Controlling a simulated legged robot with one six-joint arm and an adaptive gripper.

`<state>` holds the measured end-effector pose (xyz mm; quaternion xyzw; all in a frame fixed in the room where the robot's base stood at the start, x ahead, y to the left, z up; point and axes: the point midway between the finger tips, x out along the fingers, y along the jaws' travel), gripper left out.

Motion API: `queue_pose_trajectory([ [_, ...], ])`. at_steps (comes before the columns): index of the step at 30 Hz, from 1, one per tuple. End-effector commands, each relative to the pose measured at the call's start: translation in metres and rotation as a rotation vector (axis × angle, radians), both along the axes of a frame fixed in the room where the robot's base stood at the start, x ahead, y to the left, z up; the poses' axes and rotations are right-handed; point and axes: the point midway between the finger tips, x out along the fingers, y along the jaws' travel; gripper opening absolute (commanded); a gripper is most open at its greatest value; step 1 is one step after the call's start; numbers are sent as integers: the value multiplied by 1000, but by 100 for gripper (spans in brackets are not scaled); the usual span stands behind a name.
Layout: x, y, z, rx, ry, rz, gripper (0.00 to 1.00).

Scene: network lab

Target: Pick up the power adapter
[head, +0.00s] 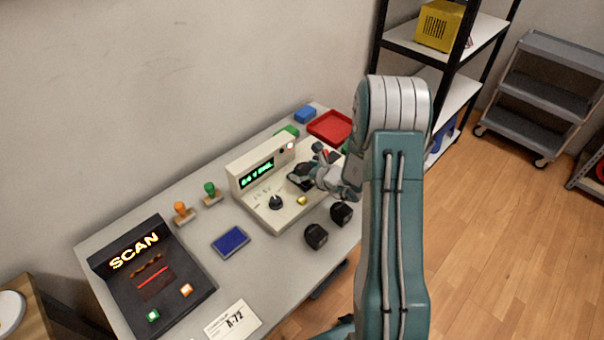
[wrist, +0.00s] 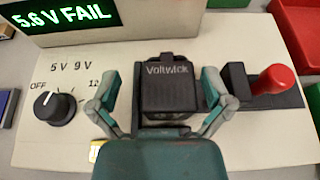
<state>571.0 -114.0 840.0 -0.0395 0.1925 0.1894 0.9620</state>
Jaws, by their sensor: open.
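A black power adapter marked "Voltwick" (wrist: 170,92) sits on the cream tester, between the two fingers of my gripper (wrist: 166,112) in the wrist view. My gripper is open, with one finger on each side of the adapter; I cannot tell whether either finger touches it. In the head view my gripper (head: 318,172) reaches over the tester and hides part of this adapter. Two more black adapters lie on the table in front of the tester, one (head: 316,236) at left and one (head: 341,212) at right.
The tester (head: 270,215) has a display reading "5.6 V FAIL" (wrist: 65,18), a black dial (wrist: 54,107) and a red-handled lever (wrist: 272,80). A red tray (head: 331,126) stands behind. A scan pad (head: 155,284), stamps and a blue pad (head: 230,242) are at left.

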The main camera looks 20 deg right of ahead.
Motion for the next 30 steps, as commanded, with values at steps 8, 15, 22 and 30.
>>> queue_pose_trajectory([
  [8,18,6,-8,0,0,-1,100],
  [15,18,7,-8,-1,1,-1,55],
  [22,17,7,-9,0,3,0,17],
  [30,17,7,-9,-1,5,0,16],
])
